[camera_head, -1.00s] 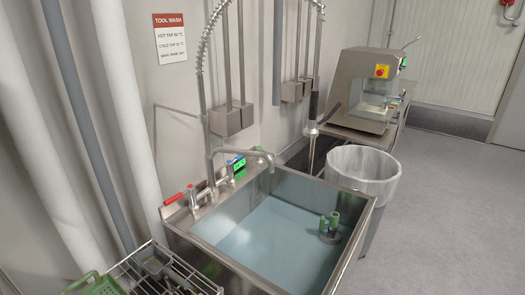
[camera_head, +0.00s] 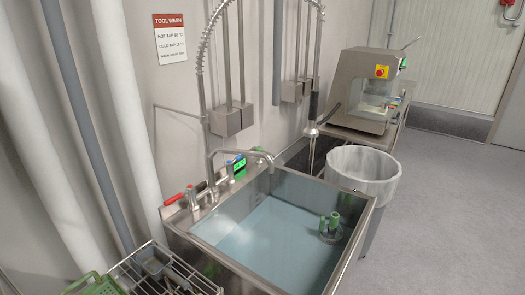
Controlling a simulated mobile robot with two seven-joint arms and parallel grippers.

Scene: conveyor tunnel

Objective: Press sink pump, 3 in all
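A steel sink (camera_head: 352,232) with light blue water or a blue floor stands in the middle of the head view. I cannot tell which part is the pump. A round metal piece with two green-topped posts (camera_head: 331,226) sits inside the sink at the right. Neither of my grippers is in view.
A wire rack (camera_head: 203,281) with a green basket (camera_head: 98,287) stands at the front left. A lined bin (camera_head: 363,168) stands right of the sink. A spray hose (camera_head: 312,115) hangs above. A steel machine (camera_head: 362,88) is behind. The floor at right is clear.

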